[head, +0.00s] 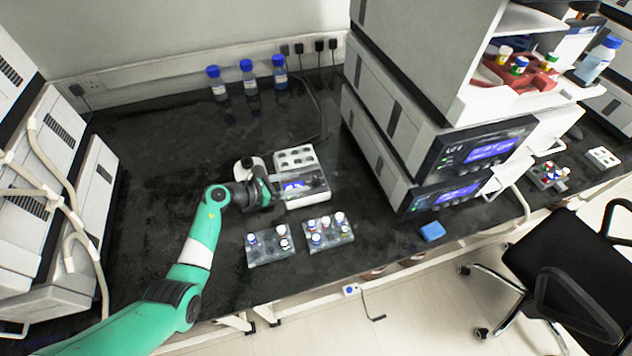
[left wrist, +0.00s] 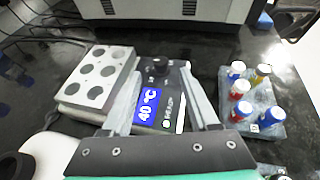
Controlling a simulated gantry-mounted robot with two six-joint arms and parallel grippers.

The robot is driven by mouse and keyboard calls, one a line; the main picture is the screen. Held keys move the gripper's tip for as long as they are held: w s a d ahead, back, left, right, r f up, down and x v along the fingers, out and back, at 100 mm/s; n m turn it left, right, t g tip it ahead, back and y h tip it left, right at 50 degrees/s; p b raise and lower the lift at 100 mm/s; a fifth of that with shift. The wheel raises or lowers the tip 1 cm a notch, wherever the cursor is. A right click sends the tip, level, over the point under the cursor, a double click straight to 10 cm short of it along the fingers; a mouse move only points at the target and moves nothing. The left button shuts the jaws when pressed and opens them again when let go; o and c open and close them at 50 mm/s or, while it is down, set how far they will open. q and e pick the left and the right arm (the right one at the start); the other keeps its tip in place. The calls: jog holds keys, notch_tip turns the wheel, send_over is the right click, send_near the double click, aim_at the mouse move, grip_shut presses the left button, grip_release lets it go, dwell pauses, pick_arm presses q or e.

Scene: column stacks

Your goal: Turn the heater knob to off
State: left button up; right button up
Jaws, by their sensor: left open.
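The heater (head: 296,160) is a white block with round wells at its back and a dark control panel at its front. In the left wrist view the heater (left wrist: 96,75) has a black knob (left wrist: 156,66) on the panel and a blue display (left wrist: 147,105) reading 40 °C. The knob's setting is too small to tell. My left gripper (left wrist: 161,72) is open, its two pale fingers reaching over the panel, one on each side of the knob. Whether they touch it I cannot tell. In the head view my left gripper (head: 290,183) comes over the panel from the left.
Two vial racks (head: 270,256) (head: 331,241) stand in front of the heater. Blue-capped bottles (head: 247,78) stand at the back wall. Stacked instruments (head: 400,120) rise to the right. A blue block (head: 432,231) lies near the front edge. The black bench is clear to the left.

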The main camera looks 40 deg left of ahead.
aim_at(316, 178)
pick_arm(q)
jog(key=b+x, duration=0.3)
jog(key=x, duration=0.4)
jog(key=shift+d+f+b, duration=0.1)
jog(key=shift+f+b, duration=0.1)
jog(key=shift+b, duration=0.15)
jog(key=shift+w+d, duration=0.1)
jog(key=shift+w, duration=0.25)
grip_shut()
jog(key=shift+r, duration=0.1)
